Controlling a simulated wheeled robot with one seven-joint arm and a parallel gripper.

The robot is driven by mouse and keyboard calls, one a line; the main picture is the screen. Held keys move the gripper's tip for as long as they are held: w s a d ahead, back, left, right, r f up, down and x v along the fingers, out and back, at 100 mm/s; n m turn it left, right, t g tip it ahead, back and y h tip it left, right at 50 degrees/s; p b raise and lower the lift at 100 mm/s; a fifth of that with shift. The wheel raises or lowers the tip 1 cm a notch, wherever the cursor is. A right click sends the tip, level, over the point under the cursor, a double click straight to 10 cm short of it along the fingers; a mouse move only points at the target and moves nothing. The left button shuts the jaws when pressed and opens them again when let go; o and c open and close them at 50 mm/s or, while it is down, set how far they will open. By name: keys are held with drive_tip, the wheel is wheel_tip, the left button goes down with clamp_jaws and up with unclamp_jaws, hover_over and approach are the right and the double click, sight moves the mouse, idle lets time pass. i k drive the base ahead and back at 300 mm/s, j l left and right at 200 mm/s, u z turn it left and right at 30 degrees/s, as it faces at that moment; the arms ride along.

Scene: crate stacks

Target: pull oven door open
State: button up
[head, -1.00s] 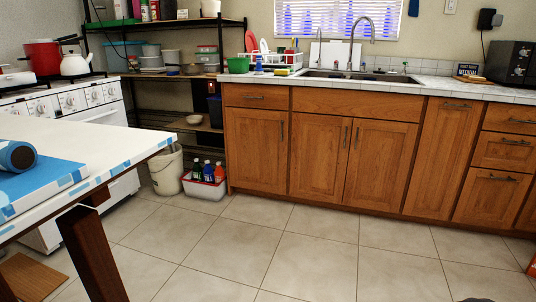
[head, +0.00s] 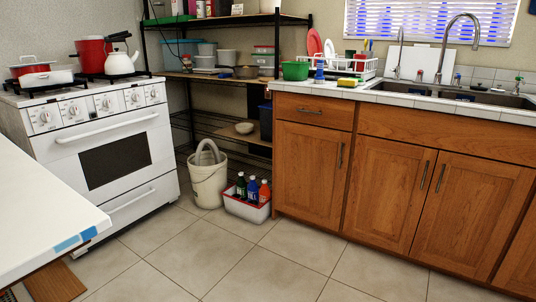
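A white oven (head: 92,165) stands at the left in the head view. Its oven door (head: 72,163) is shut, with a dark window (head: 114,160) and a long white handle (head: 107,129) across its top. Above the door is a panel with several knobs (head: 102,104). A lower drawer with its own white handle (head: 130,200) is below. My gripper does not show in this view.
A white table corner (head: 40,225) stands in front of the oven at lower left and hides part of it. A bucket (head: 207,185) and a bin of bottles (head: 246,208) stand right of the oven. Open tiled floor (head: 215,252) lies in front. Wooden cabinets (head: 390,190) line the right.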

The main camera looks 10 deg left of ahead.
sight(102, 159)
drive_tip(key=i+j+u, duration=0.15)
drive_tip(key=u, duration=0.25)
drive_tip(key=i+u, duration=0.65)
drive_tip(key=u, duration=0.15)
drive_tip(key=i+l+u, duration=0.15)
drive_tip(key=u, duration=0.25)
drive_tip(key=i+l+u, duration=0.2)
drive_tip(key=i, duration=0.25)
drive_tip(key=i+u, duration=0.2)
drive_tip(key=i, duration=0.6)
drive_tip(key=i+u, duration=0.25)
drive_tip(key=i, duration=0.6)
